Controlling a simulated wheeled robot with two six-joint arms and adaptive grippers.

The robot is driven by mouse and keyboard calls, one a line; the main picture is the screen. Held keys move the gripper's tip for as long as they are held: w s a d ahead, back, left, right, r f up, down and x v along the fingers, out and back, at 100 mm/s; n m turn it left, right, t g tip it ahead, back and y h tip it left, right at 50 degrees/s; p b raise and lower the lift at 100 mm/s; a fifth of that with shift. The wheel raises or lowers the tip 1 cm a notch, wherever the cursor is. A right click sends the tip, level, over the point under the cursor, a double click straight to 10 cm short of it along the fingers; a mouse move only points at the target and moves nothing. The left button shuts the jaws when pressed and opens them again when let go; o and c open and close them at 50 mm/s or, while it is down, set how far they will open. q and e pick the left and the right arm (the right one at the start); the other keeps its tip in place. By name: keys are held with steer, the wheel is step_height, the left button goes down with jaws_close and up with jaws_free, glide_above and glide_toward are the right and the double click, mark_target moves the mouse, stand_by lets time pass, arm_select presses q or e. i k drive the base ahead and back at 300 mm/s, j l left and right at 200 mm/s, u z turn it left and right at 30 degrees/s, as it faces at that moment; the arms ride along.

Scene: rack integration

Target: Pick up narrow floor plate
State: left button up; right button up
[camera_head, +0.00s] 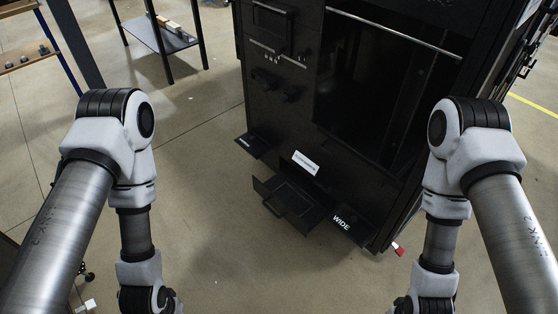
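A small dark plate (253,145) with tiny white lettering, too small to read, juts out at the lower left of the black rack; I cannot tell for certain that it is the narrow floor plate. Another dark plate (352,229), lettered "WIDE", juts out at the rack's lower right. My two arms come down on the left and right, with their wrists at the bottom edge of the view. Both grippers are below the picture and hidden. Both visible plates are clear of my arms.
The tall black rack (285,115) stands ahead with an open dark bay. A black box-like tray (290,204) juts out low between the plates, below a white label (305,163). A shelf table (165,38) stands at the back left. The floor before the rack is clear.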

mark_target(252, 142)
steer(key=i+j+z, duration=0.3)
steer(key=i+j, duration=0.15)
steer(key=i+j+z, duration=0.3)
steer(key=i+j, duration=0.25)
steer(key=i+j+z, duration=0.25)
steer(key=i+j, duration=0.4)
steer(key=j, duration=0.1)
